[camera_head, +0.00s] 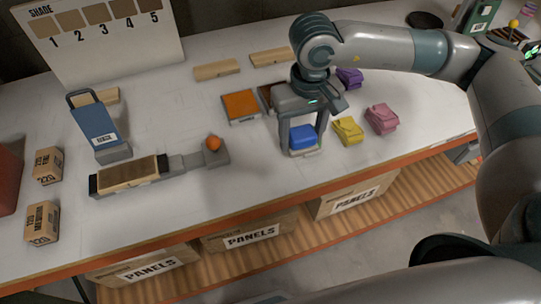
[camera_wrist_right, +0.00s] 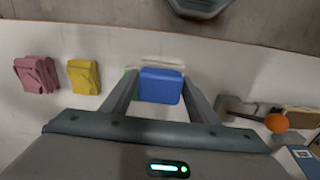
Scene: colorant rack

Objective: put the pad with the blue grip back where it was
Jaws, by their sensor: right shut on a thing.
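The pad with the blue grip (camera_head: 302,137) is between the fingers of my right gripper (camera_head: 302,146), near the front edge of the white table. The blue grip also shows in the right wrist view (camera_wrist_right: 160,86), with my right gripper's fingers (camera_wrist_right: 158,92) on either side of it. A pale edge shows behind the grip and a bit of green at its left. I cannot tell whether the pad touches the table. My left gripper is not in view.
Yellow (camera_head: 347,130), pink (camera_head: 381,118) and purple (camera_head: 349,78) folded cloths lie right of the gripper. An orange square (camera_head: 240,105) and a partly hidden brown one (camera_head: 266,95) lie left. A clamp with an orange knob (camera_head: 213,143) holds a wooden panel (camera_head: 128,172).

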